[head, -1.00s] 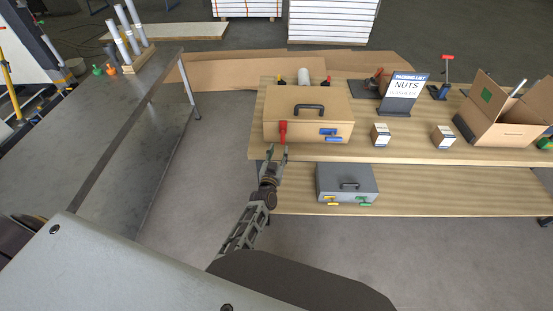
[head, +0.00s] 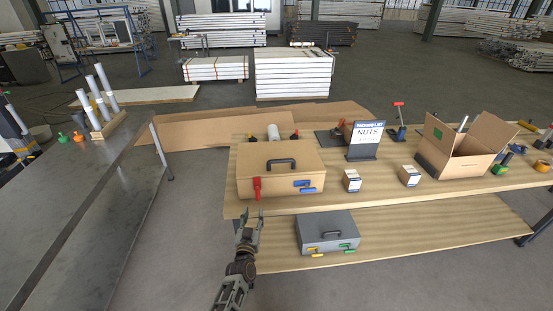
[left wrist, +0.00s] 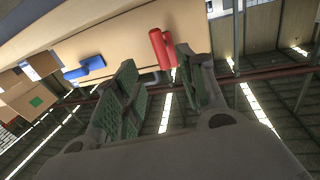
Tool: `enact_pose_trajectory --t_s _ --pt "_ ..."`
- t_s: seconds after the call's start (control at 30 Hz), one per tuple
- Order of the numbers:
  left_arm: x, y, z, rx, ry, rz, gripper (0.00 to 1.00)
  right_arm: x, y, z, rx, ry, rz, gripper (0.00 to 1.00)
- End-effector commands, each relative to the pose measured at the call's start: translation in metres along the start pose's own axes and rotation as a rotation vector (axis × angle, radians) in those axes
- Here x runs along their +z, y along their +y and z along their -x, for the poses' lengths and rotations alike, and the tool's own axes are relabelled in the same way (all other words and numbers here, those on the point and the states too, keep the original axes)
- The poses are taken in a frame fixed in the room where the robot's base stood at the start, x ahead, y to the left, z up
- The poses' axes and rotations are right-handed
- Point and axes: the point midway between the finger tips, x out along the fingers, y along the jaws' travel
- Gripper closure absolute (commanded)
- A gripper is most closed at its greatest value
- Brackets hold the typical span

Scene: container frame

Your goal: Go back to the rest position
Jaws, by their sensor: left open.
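My left gripper (head: 249,222) is open and empty in front of the wooden table's front edge. It points up toward a tan case (head: 280,172) that stands on the table top. The case has a dark handle, a red latch (head: 257,188) and a blue latch (head: 303,184). In the left wrist view the open fingers (left wrist: 160,95) show green pads. The red latch (left wrist: 162,48) appears close by, near the right finger, with nothing held between the fingers. I cannot tell whether that finger touches it. My right gripper is in neither view.
A grey case (head: 328,232) lies on the lower shelf (head: 420,232). A dark metal table (head: 70,215) is at left. Bare floor lies between the tables.

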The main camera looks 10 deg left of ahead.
Motion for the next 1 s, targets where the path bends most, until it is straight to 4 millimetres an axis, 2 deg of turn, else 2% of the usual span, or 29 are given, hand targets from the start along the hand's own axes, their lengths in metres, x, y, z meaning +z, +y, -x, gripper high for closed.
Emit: enact_pose_trajectory --t_s 0.27,0.47,0.77,1.0 --pt "0.001 0.001 0.003 0.026 -0.027 -0.004 0.59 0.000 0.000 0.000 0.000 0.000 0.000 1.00" --pt "0.002 0.005 0.012 0.092 -0.104 -0.009 0.59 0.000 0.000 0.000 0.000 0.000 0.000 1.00" --pt "0.006 0.012 0.039 0.203 -0.278 -0.028 0.59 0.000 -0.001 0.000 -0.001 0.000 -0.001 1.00" --pt "0.008 0.012 0.069 0.265 -0.430 -0.050 0.59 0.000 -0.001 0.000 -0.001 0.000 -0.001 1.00"
